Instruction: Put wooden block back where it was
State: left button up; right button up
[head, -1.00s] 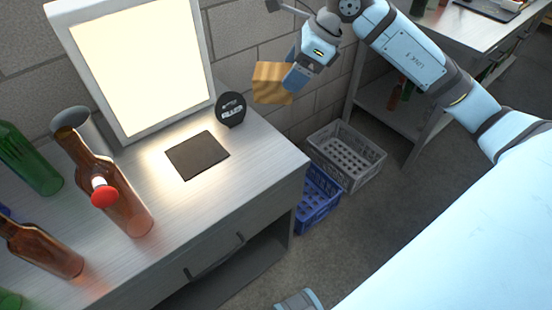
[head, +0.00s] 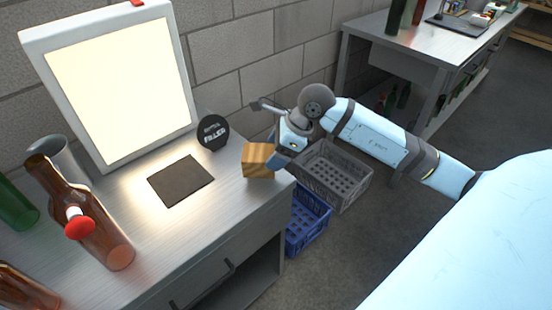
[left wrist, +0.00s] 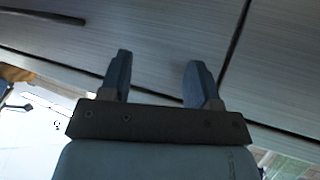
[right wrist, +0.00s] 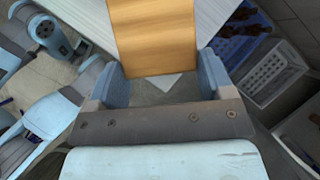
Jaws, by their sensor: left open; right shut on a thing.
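The wooden block (head: 258,160) is a light-brown cube with visible grain. My right gripper (head: 277,160) is shut on it and holds it at the right end of the metal bench (head: 225,205); I cannot tell whether it touches the top. In the right wrist view the block (right wrist: 153,38) fills the space between the fingers of my right gripper (right wrist: 158,82). A dark square mat (head: 181,181) lies bare on the bench, left of the block. My left gripper (left wrist: 161,82) is open and empty in the left wrist view, in front of grey metal panels. It is not in the head view.
A lit white panel (head: 188,80) stands at the back of the bench, with a round black sign (head: 213,132) beside it. Grey (head: 359,185) and blue (head: 309,236) crates sit on the floor.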

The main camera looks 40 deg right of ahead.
notch_tip(320, 180, down, 3)
jog(key=shift+r, duration=0.2)
jog(key=o, duration=1)
jog(key=shift+f, duration=0.1)
jog(key=shift+o, duration=0.2)
pick_arm(q)
jog(key=shift+p, duration=0.4)
pick_arm(e)
jog(key=v, duration=1.2)
